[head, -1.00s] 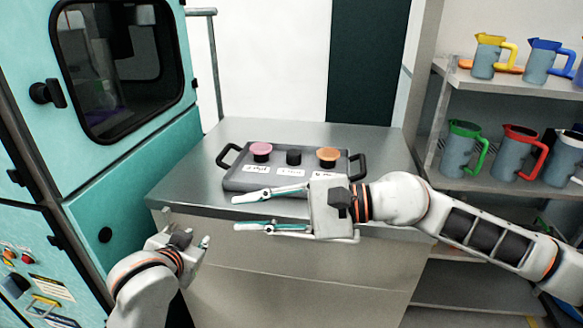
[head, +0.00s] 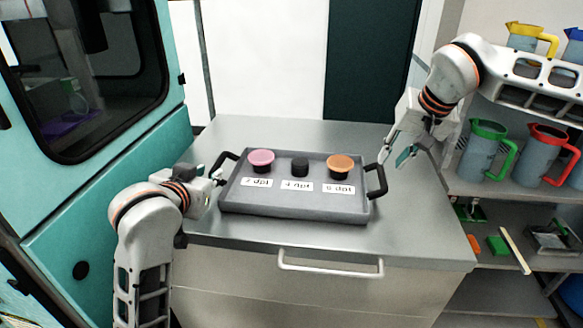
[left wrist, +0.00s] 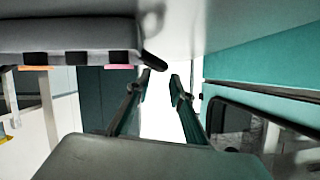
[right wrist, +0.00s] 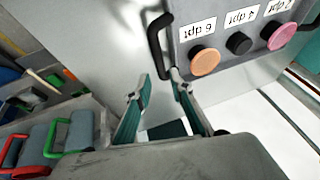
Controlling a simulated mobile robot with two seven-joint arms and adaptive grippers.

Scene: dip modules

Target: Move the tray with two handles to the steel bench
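The grey tray (head: 290,206) with two black handles lies flat on a steel-topped cabinet (head: 420,235). It carries a pink-topped, a black and an orange-topped module above white labels. My left gripper (head: 217,176) is beside the left handle (head: 222,163); in the left wrist view its fingers (left wrist: 160,78) are apart, with the dark handle end (left wrist: 154,62) just ahead of the tips. My right gripper (head: 394,160) is above and right of the right handle (head: 378,182). In the right wrist view its fingers (right wrist: 159,82) are open and empty, with the handle (right wrist: 155,40) ahead.
A teal machine (head: 125,165) with a dark window stands close on the left. A shelf rack (head: 480,188) on the right holds coloured-handled jugs and smaller items, near my right arm. The cabinet has a front rail (head: 330,268). Its top is bare around the tray.

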